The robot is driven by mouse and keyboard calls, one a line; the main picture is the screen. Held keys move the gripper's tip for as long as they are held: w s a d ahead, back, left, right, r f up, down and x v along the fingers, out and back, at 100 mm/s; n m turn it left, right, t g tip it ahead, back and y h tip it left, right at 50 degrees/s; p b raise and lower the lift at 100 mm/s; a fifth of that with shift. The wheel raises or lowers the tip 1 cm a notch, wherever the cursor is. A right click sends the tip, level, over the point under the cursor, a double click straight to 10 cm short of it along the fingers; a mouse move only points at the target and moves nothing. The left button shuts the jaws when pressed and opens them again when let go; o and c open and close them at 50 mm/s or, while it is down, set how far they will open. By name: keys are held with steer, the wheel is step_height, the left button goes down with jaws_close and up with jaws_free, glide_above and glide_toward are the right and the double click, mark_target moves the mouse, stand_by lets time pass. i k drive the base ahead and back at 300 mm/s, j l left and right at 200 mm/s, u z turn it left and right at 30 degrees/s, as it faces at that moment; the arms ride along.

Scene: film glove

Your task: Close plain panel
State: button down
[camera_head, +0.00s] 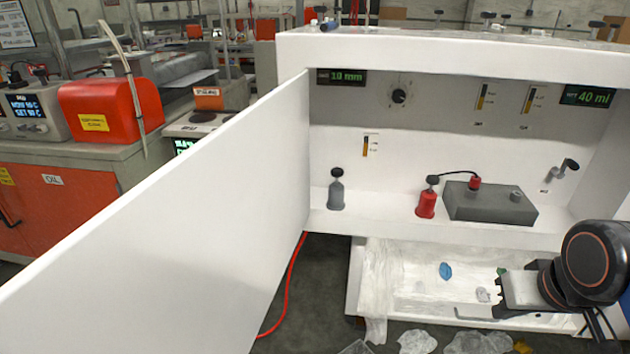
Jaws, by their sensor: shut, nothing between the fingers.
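The plain panel (190,215) is a large blank white door. It stands wide open, hinged at the left side of the white cabinet (440,48) and swung out toward the lower left of the view. My gripper (468,312) is at the lower right, in front of the cabinet's lower tray. Its fingers point left and look shut and empty. It is well to the right of the panel and apart from it. The panel's outer face and its near edge at the lower left are partly out of view.
Inside the cabinet are a grey bottle (336,190), a red bottle (427,202) and a grey box (490,203). A white tray (354,285) with crumpled film is below. A red hose (291,285) and film scraps (417,341) lie on the floor. A bench (85,190) stands left.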

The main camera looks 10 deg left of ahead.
mark_target(194, 259)
steer(key=k+j, duration=0.35)
steer(key=j, duration=0.15)
steer(key=k+j, duration=0.35)
steer(key=j, duration=0.15)
steer(key=k+j, duration=0.35)
steer(key=j, duration=0.15)
steer(key=k+j, duration=0.35)
steer(key=j, duration=0.15)
steer(key=k+j+z, duration=0.2)
steer(key=j, duration=0.25)
steer(key=j+u, duration=0.15)
steer(key=j, duration=0.5)
steer(key=i+j, duration=0.2)
